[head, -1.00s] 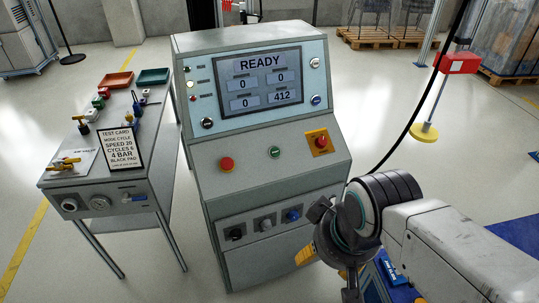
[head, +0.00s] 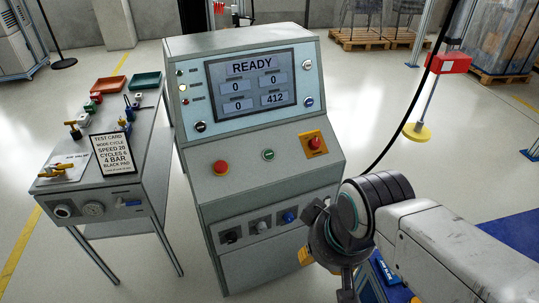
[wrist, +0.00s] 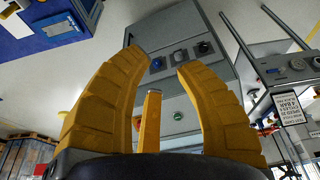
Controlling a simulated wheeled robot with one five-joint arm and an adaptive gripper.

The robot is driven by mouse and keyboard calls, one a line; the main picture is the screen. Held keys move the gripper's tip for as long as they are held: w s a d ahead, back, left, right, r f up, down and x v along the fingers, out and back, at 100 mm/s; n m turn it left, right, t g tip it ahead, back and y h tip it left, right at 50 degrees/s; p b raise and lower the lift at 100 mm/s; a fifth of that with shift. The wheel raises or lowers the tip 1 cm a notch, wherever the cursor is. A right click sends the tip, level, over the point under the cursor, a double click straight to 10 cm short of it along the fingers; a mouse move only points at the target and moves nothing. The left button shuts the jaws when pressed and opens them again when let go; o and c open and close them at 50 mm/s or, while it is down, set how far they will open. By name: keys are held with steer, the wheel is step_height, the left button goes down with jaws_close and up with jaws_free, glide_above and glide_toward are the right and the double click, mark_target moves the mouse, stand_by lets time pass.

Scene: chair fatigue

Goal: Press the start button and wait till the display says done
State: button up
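The grey control console (head: 270,181) stands ahead. Its display (head: 253,83) reads READY, with 0, 0, 0 and 412 below. A green button (head: 268,155), likely the start button though its marking is too small to read, sits on the sloped panel between a red button (head: 221,167) and a red knob on a yellow plate (head: 314,143). The green button also shows in the wrist view (wrist: 178,115), between the fingers. My gripper (wrist: 162,58) is open and empty, its yellow fingers apart. In the head view it is low, right of the console, apart from the button.
A side table (head: 127,195) left of the console holds a test card (head: 113,153), valves and trays. A black cable (head: 411,125) hangs right of the console.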

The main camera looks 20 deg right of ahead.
jaws_close()
steer(key=c, duration=0.5)
jaws_free()
stand_by(0.4)
